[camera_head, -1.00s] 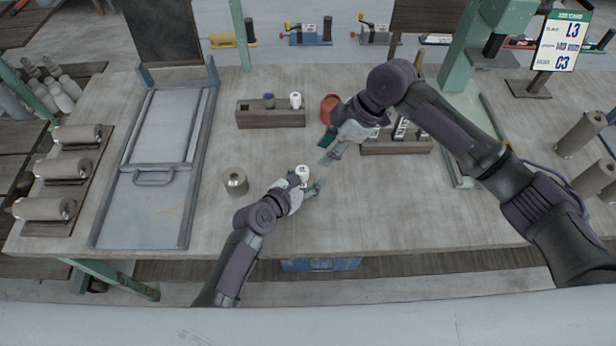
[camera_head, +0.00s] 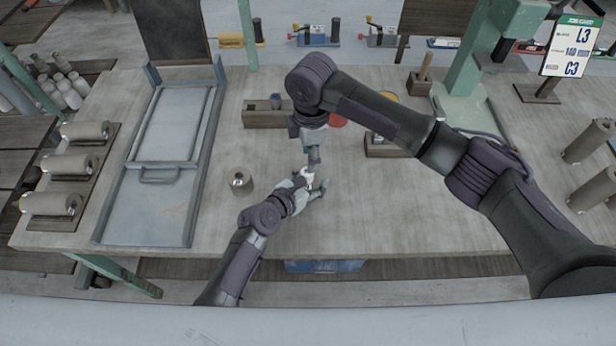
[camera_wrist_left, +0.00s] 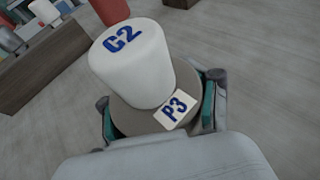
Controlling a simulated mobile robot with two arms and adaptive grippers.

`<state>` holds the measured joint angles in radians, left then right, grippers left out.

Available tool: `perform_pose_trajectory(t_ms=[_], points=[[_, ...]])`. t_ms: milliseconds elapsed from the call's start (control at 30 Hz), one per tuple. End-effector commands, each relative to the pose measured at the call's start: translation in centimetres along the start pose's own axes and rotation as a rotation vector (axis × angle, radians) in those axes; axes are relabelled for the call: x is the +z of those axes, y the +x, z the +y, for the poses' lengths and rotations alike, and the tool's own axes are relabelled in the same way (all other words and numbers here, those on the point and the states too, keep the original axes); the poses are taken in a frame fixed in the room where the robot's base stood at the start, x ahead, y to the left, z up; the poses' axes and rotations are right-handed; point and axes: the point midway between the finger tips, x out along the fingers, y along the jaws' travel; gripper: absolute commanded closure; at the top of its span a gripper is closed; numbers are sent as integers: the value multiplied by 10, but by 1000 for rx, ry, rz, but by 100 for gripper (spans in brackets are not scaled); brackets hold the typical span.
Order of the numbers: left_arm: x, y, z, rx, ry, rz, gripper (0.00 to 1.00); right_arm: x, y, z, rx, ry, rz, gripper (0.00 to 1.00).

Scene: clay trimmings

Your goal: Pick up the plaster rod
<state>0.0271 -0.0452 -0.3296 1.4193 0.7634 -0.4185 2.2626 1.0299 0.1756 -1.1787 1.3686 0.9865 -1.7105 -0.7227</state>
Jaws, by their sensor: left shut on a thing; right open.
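A white, slightly tapered rod marked C2 (camera_wrist_left: 140,70) stands upright on or in a grey-brown cylinder (camera_wrist_left: 128,118) with a P3 tag. I take the white piece for the plaster rod; its lower end is hidden. My left gripper (camera_wrist_left: 160,112) is shut around the grey-brown cylinder, a finger on each side. In the head view the left gripper (camera_head: 306,190) is at the table's front middle, and the white rod (camera_head: 306,174) shows only partly. My right gripper (camera_head: 313,165) is open and points down right at the rod. I cannot tell whether it touches.
A similar tagged cylinder (camera_head: 240,182) stands to the left. A wooden rack (camera_head: 262,119) with a grey-blue plug (camera_head: 276,101) is behind, and a red cup (camera_head: 337,119) is partly hidden by my right arm. A metal-framed board (camera_head: 150,205) lies left. The front right table is clear.

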Motion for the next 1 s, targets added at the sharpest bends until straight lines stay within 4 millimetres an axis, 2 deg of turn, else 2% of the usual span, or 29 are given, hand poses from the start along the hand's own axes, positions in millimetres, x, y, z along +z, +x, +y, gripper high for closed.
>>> perform_pose_trajectory(t_ms=[167,500,767,800,867,1000], points=[[1,0,0,1,0,-3,88,-1,12,-1,0,-1,0,55],[2,0,0,1,0,-3,88,-7,57,-4,-1,0,1,55],[2,0,0,1,0,-3,88,-7,61,-3,1,-1,2,55],[2,0,0,1,0,-3,88,-7,61,-3,1,-1,2,56],[2,0,0,1,0,-3,88,-7,61,-3,1,-1,2,66],[2,0,0,1,0,-3,88,-7,61,-3,1,-1,2,90]])
